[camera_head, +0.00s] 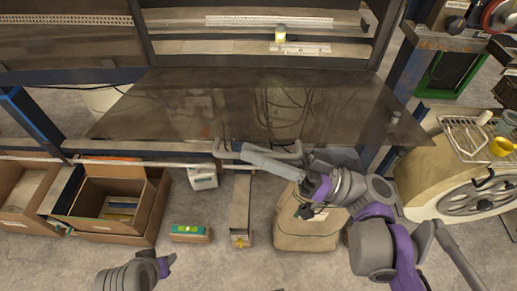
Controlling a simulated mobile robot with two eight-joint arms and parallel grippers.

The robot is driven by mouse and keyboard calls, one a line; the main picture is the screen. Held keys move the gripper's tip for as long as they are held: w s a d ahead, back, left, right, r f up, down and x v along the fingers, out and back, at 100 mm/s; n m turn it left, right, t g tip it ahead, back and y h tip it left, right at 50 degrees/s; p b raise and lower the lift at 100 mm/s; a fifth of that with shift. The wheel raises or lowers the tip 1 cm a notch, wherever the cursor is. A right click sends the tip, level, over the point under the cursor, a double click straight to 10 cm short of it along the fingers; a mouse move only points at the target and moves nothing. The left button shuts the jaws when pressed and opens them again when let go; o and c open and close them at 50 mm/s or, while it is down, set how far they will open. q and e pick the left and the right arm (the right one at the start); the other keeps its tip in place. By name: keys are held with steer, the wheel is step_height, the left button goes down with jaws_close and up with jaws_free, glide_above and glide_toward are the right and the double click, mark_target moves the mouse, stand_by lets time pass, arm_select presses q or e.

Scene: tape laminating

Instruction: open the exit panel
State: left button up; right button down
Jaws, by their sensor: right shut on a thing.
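The exit panel (190,105) is a wide, dark, see-through sheet below the machine's upper opening. It widens toward me; I cannot tell its exact angle. A pale grey tubular handle (228,153) sits at the middle of its near edge. My right gripper (304,170) is at the right part of this handle and shut on it. My own wrist and the grey bar beside it partly hide the contact.
Below the panel stand open cardboard boxes (152,212), a small box with a green level (188,232), a narrow carton (240,205) and a brown sack (290,235). Bare floor (225,265) lies in front.

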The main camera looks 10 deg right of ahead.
steer(key=c, duration=0.9)
jaws_free()
steer(key=shift+d, duration=0.1)
steer(key=shift+b+v, duration=0.6)
steer(key=shift+v, duration=4.8)
